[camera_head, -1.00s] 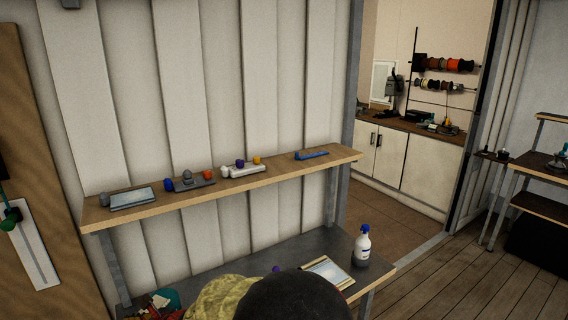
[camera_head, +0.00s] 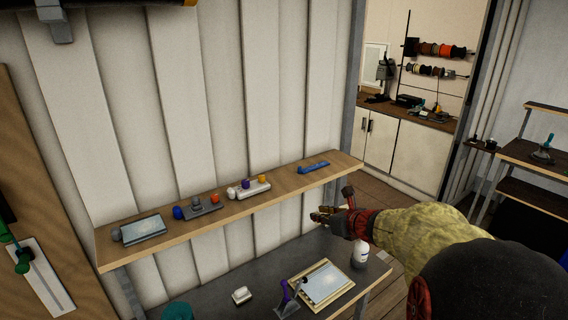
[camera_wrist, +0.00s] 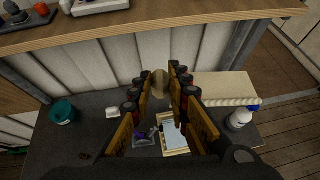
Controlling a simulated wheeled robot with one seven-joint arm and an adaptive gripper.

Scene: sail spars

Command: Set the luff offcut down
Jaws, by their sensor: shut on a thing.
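My gripper (camera_wrist: 159,72) is in the middle of the wrist view, its two dark-tipped fingers shut on a small tan, rounded piece, which I take for the luff offcut (camera_wrist: 160,87). It is held up in front of the wall panels, above the grey bench (camera_wrist: 85,145). In the head view my gripper (camera_head: 330,215) is just below the right part of the wooden shelf (camera_head: 290,187). The offcut cannot be made out clearly there.
The bench holds a white bottle (camera_head: 360,255), a framed pale panel (camera_head: 323,284), a purple-grey tool (camera_head: 288,300), a small white block (camera_head: 241,295) and a teal pot (camera_wrist: 63,111). A cream slab (camera_wrist: 222,86) shows near the bottle. Shelf holds several small devices.

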